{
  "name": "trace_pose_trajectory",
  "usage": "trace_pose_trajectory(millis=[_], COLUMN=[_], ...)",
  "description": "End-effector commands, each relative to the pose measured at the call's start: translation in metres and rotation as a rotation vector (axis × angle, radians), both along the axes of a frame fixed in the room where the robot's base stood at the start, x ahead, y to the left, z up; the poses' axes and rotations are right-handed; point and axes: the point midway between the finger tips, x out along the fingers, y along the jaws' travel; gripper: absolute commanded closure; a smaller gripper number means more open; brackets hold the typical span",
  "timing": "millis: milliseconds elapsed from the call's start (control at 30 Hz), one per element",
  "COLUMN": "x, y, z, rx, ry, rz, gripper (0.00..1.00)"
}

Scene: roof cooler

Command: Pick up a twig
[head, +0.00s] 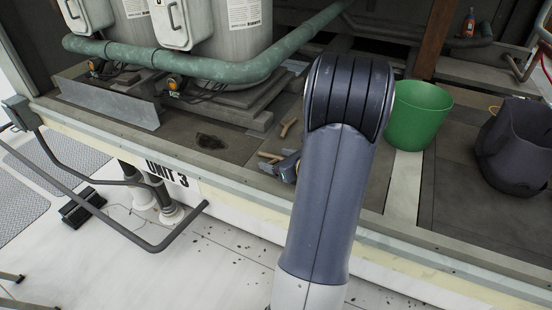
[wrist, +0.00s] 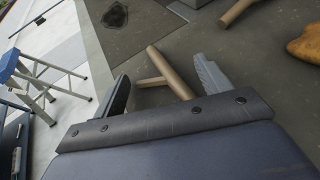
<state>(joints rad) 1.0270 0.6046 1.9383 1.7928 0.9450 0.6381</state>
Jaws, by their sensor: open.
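A forked brown twig (wrist: 168,72) lies on the grey deck in the wrist view, showing between the two fingers of my gripper (wrist: 160,68). The fingers are apart and none visibly touches it; the twig's near end is hidden behind the gripper body. In the head view my gripper (head: 287,168) is low over the deck, partly hidden by my arm, with the twig's end (head: 269,156) just left of it. A second twig (wrist: 238,11) lies farther off at the top of the wrist view; it also shows in the head view (head: 288,127).
A yellow-brown object (wrist: 306,44) lies at the right of the wrist view. A dark patch (head: 210,142) marks the deck at left. A green bucket (head: 420,118) and dark bag (head: 518,145) stand right. A green pipe (head: 215,69) runs behind. A stepladder (wrist: 38,75) stands below the ledge.

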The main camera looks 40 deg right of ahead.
Motion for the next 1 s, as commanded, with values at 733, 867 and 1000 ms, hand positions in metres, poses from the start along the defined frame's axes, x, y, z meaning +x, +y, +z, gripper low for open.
trace_pose_trajectory(millis=[733, 867, 1000], x=[0.0012, 0.0012, 0.0011], y=[-0.0003, -0.0003, -0.0003], z=[-0.0005, -0.0006, -0.0006], rx=[0.0, 0.0, 0.0], ry=[0.0, 0.0, 0.0], rz=[-0.001, -0.001, -0.001], gripper=[0.65, 0.66, 0.66])
